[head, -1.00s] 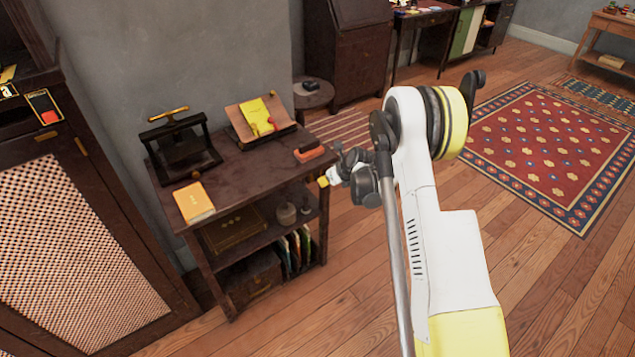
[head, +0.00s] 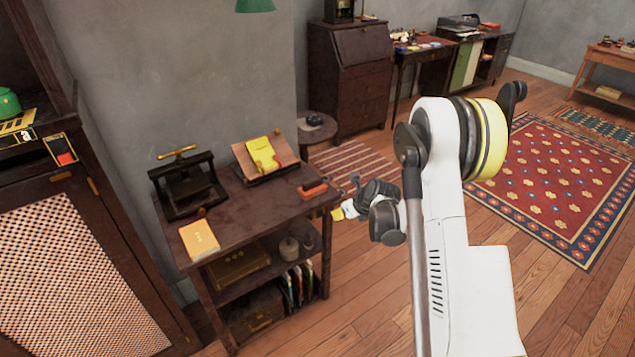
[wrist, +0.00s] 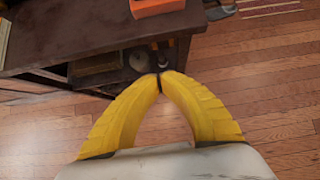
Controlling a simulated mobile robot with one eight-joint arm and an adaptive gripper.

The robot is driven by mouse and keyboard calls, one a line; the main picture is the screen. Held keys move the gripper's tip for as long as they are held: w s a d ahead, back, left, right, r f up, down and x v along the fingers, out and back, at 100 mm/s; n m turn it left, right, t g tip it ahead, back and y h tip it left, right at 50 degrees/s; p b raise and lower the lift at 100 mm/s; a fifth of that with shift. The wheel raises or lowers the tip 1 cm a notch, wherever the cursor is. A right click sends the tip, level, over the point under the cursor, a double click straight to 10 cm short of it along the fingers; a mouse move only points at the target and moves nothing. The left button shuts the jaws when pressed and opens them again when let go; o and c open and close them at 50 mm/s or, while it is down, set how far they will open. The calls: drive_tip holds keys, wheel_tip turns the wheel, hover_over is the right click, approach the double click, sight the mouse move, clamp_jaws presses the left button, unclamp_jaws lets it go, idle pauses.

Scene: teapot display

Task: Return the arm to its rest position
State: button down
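My arm (head: 437,215) is white, with a yellow and black joint (head: 485,140) high up in the head view. It bends over, and its wrist hangs low beside the right end of the dark side table. My gripper (wrist: 160,77) has two yellow fingers whose tips meet in the wrist view. It is shut, and no object shows between the fingers. In the head view the gripper is small and partly hidden by the wrist.
The dark side table (head: 245,205) bears a press (head: 187,185), a yellow book (head: 199,239), a stand with a yellow item (head: 262,155) and an orange block (head: 312,190) near its right edge. A cabinet (head: 70,260) stands left. Open wooden floor (head: 570,300) lies to the right.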

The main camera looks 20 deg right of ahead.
drive_tip(key=s+a+r+n+h, duration=0.1)
drive_tip(key=s+a+r+n, duration=0.3)
drive_tip(key=s+r+n, duration=0.55)
drive_tip(key=s+a+r+n, duration=0.3)
drive_tip(key=s+r+n, duration=0.3)
drive_tip(key=r, duration=0.7)
drive_tip(key=s+a+r+n, duration=0.1)
drive_tip(key=s+n, duration=0.7)
drive_tip(key=s, duration=0.1)
drive_tip(key=s+a+r+n+h, duration=0.1)
drive_tip(key=s+a+r+n, duration=0.1)
drive_tip(key=s+n, duration=0.6)
drive_tip(key=shift+s+n+h, duration=0.3)
drive_tip(key=shift+s+n, duration=0.05)
drive_tip(key=shift+s, duration=0.85)
